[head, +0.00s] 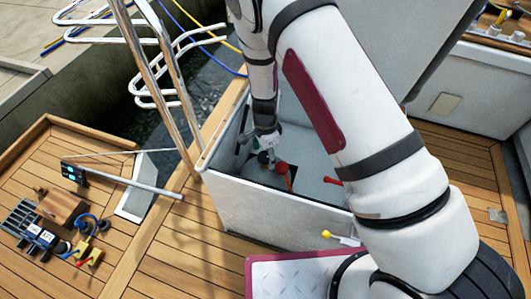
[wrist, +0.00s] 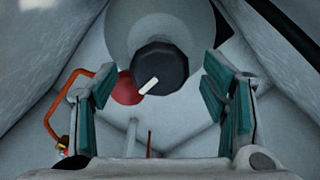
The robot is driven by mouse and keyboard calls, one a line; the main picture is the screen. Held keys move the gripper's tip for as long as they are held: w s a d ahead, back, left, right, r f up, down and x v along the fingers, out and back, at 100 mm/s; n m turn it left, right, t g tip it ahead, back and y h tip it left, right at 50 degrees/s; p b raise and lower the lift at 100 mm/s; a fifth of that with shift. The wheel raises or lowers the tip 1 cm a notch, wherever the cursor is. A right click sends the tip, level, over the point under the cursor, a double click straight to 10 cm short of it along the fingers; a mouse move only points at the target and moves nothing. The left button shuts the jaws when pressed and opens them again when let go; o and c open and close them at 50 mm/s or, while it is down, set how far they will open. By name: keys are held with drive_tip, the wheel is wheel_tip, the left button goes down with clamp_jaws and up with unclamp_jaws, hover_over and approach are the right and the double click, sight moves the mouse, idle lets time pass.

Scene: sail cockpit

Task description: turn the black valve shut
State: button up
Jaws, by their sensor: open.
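The black valve (wrist: 165,68) is a dark faceted knob with a white pointer mark slanting down to the left. It sits on the end of a thick pale cylinder in the wrist view. My gripper (wrist: 160,92) is open, with one teal-padded finger on each side of the picture and the valve between and beyond them. Gaps show on both sides, so the fingers appear clear of it. In the head view my gripper (head: 265,156) is down inside the open white locker (head: 275,215). I cannot make out the black valve there.
A red round part (wrist: 127,92) sits left of the valve, with an orange bent pipe (wrist: 62,102) further left. In the head view a red knob (head: 281,168) is close to my gripper. The locker walls are close around it. A yellow ball knob (head: 326,234) is outside.

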sight(266, 156)
drive_tip(key=shift+r, duration=0.15)
wheel_tip(266, 156, up, 12)
idle(0.4)
idle(0.3)
